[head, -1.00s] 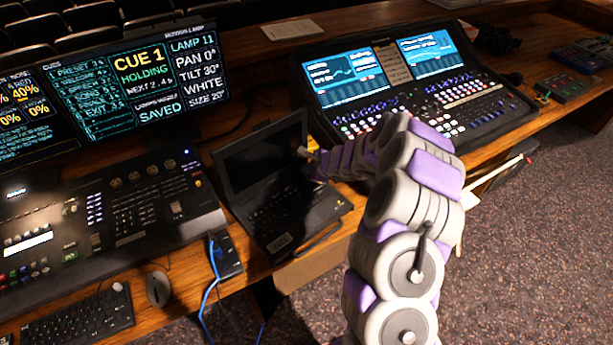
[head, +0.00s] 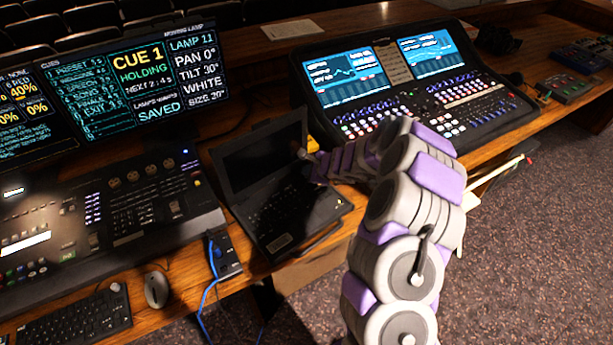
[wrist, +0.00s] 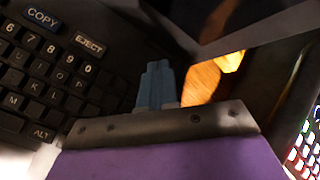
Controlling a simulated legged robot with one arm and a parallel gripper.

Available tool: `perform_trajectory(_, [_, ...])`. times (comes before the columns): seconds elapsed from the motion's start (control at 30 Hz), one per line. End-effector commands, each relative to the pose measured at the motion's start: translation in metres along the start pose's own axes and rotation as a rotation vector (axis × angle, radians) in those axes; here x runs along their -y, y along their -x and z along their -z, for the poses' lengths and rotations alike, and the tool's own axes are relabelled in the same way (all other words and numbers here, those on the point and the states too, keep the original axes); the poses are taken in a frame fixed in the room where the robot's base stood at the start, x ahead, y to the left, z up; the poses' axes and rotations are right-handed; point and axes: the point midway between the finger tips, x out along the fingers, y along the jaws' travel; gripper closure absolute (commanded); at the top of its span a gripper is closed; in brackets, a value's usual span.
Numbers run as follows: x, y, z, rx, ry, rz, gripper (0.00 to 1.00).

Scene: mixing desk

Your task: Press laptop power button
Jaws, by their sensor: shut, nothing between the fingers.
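The black laptop (head: 262,160) stands open on the wooden desk, and its screen is dark. Its keyboard (head: 283,207) faces up. In the wrist view the laptop keys (wrist: 45,75) fill the left side, with COPY and EJECT labels at the top. My gripper (wrist: 155,68) is shut and empty, its two teal fingers together over the right end of the keyboard. In the head view my arm reaches to the laptop's right edge, near the hinge. I cannot pick out the power button, and I cannot tell whether the fingertips touch the laptop.
A lighting console (head: 100,215) is left of the laptop, and a mixing desk with lit screens (head: 440,105) is to its right. A cue monitor (head: 130,80) stands behind. A mouse (head: 157,290), a keyboard (head: 90,318) and a blue cable (head: 211,285) are in front at the left.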

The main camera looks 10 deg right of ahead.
Motion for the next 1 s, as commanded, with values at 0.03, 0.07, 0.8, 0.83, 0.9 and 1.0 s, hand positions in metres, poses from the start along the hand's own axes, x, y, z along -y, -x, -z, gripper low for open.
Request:
perform_trajectory(0.03, [-0.001, -0.001, 0.0, 0.0, 0.0, 0.0, 1.0])
perform_trajectory(0.07, [-0.001, -0.001, 0.001, 0.0, 0.0, 0.0, 1.0])
perform_trajectory(0.8, [0.006, 0.008, -0.006, 0.0, 0.0, 0.0, 1.0])
perform_trajectory(0.83, [0.006, 0.009, -0.006, 0.0, 0.0, 0.0, 1.0])
perform_trajectory(0.9, [0.007, 0.009, -0.007, 0.0, 0.0, 0.0, 1.0])
perform_trajectory(1.0, [0.006, 0.009, -0.006, 0.0, 0.0, 0.0, 1.0])
